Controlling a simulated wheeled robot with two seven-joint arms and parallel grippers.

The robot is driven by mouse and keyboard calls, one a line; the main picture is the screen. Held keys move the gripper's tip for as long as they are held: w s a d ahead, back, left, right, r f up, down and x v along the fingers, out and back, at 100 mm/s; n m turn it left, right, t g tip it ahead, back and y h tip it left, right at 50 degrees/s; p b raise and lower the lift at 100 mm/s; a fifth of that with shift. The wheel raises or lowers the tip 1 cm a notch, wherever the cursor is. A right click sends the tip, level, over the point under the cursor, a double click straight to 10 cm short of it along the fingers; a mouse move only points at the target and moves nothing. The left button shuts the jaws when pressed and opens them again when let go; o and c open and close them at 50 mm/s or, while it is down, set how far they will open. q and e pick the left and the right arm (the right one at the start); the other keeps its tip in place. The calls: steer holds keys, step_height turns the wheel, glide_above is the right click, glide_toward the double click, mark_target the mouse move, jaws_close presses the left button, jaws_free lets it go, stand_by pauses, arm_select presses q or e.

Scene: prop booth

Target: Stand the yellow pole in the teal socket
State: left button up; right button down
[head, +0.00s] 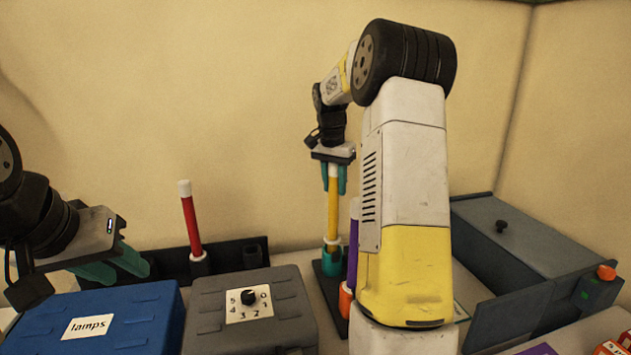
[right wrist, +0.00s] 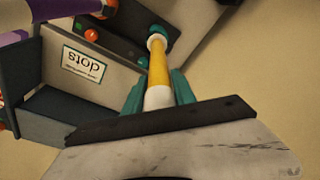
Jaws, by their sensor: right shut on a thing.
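The yellow pole (head: 333,208) stands upright, with a white top end. Its lower end meets the white rim of the teal socket (head: 332,263) and is hidden there, so it appears to be inside; how deep I cannot tell. My right gripper (head: 334,186) points down from above, its teal fingers shut on the pole's white top. In the right wrist view the yellow pole (right wrist: 158,68) runs from between the fingers to the teal socket (right wrist: 158,30). My left gripper (head: 130,270) is open and empty above the blue box, at the left.
A red pole (head: 190,220) stands in a black rack behind the grey dial box (head: 250,325). A purple pole (head: 353,250) in an orange socket stands close right of the teal socket, partly behind my right arm. A blue "lamps" box (head: 140,310) and dark grey box (head: 540,235) flank the scene.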

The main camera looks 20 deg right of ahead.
mark_target(333, 167)
steer(key=shift+f, duration=1.15)
steer(key=c, duration=0.9)
jaws_free()
steer(key=shift+c, duration=0.2)
steer(key=shift+s+a+r, duration=0.15)
steer(key=shift+r, duration=1.15)
steer(key=shift+s+a+r, duration=0.1)
steer(key=shift+a+r, duration=0.05)
steer(key=shift+r, duration=1.15)
steer(key=shift+s+a+r, duration=0.15)
steer(key=shift+r, duration=1.15)
